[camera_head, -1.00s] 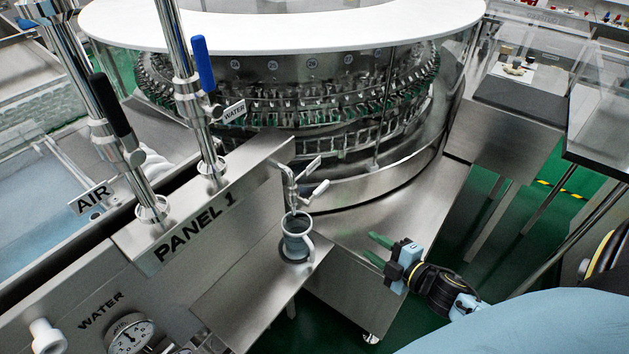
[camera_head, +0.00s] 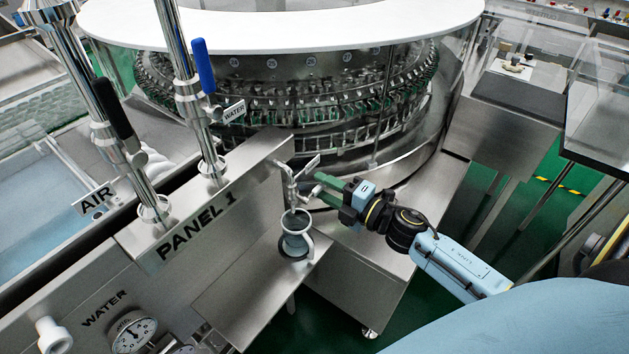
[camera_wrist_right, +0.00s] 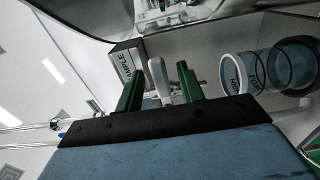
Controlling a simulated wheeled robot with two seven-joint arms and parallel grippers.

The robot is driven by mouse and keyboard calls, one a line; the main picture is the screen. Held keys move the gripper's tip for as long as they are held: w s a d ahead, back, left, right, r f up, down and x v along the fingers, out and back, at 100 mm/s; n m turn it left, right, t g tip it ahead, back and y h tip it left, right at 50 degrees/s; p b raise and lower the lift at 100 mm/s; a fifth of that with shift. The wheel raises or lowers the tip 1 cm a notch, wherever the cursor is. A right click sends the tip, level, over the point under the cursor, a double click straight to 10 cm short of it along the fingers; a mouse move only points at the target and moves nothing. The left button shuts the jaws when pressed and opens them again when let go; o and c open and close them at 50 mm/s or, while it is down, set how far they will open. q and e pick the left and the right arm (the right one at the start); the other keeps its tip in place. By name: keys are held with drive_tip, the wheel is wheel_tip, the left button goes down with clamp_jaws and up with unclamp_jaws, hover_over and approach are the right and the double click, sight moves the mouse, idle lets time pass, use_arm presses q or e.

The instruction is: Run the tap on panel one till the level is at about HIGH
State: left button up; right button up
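The small metal sample tap (camera_head: 289,180) sticks out from panel one (camera_head: 190,222), above a pale cup (camera_head: 297,240) with a handle on a small shelf. My right gripper (camera_head: 318,190) is at the tap's lever, its green fingers pointing left. In the right wrist view the white lever (camera_wrist_right: 159,80) stands between the two spread fingers (camera_wrist_right: 158,88), with a gap on each side. The cup (camera_wrist_right: 245,75) there shows dark level rings and lettering. I cannot make out a stream or the water level. My left gripper is not in view.
A water valve with a blue handle (camera_head: 203,66) and an air valve with a black handle (camera_head: 112,112) rise from the panel. The round washer (camera_head: 310,25) stands behind the tap.

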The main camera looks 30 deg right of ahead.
sight(323, 187)
drive_tip(key=shift+x, duration=1.6)
clamp_jaws()
